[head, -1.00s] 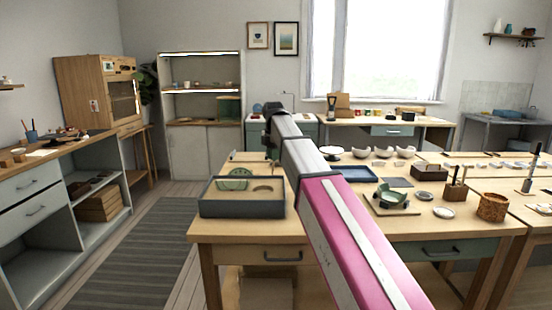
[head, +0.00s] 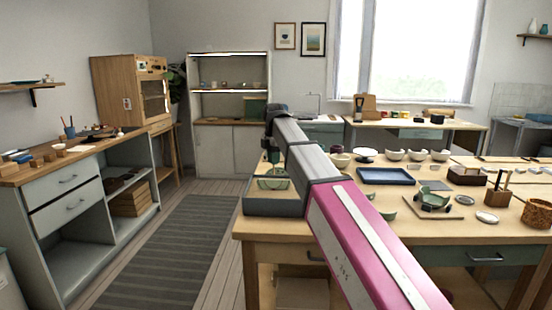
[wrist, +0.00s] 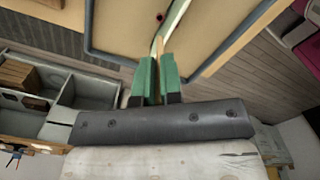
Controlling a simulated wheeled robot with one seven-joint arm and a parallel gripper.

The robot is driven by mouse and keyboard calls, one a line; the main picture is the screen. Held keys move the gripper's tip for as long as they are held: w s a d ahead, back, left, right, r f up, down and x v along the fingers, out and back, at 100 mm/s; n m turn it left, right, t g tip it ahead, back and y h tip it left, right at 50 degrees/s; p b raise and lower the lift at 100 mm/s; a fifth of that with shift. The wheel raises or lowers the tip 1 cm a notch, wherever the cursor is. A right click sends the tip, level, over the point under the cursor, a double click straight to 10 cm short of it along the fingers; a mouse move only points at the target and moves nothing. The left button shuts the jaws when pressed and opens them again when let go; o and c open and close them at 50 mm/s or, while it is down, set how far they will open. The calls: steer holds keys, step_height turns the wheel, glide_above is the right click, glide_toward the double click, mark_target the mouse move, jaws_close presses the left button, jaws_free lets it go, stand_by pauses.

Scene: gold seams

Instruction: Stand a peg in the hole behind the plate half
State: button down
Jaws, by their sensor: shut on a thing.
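My gripper (wrist: 157,62) has green fingers, shut on a slim thing that I take for the peg; it is mostly hidden between them. In the wrist view, a thin pale strip, seemingly the plate half (wrist: 177,18) edge-on, runs up from beside the fingertips. A small dark red spot (wrist: 160,17) shows left of it; I cannot tell whether it is a hole or a peg top. In the head view the green plate half (head: 272,183) stands in a grey-walled tray (head: 275,208) at the table's left end, with my arm partly in front.
Right of my arm, the table (head: 400,228) holds a blue tray (head: 386,176), a green bowl on a board (head: 433,199), a dark box (head: 470,176) and a wicker basket (head: 537,213). A striped rug (head: 165,255) lies on open floor left of the table.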

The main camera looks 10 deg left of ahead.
steer(key=shift+f, duration=1.95)
steer(key=shift+f, duration=1.15)
stand_by(1.4)
steer(key=shift+r, duration=0.2)
steer(key=shift+r, duration=2.4)
steer(key=shift+f, duration=0.15)
steer(key=shift+f, duration=1.3)
steer(key=shift+f, duration=0.15)
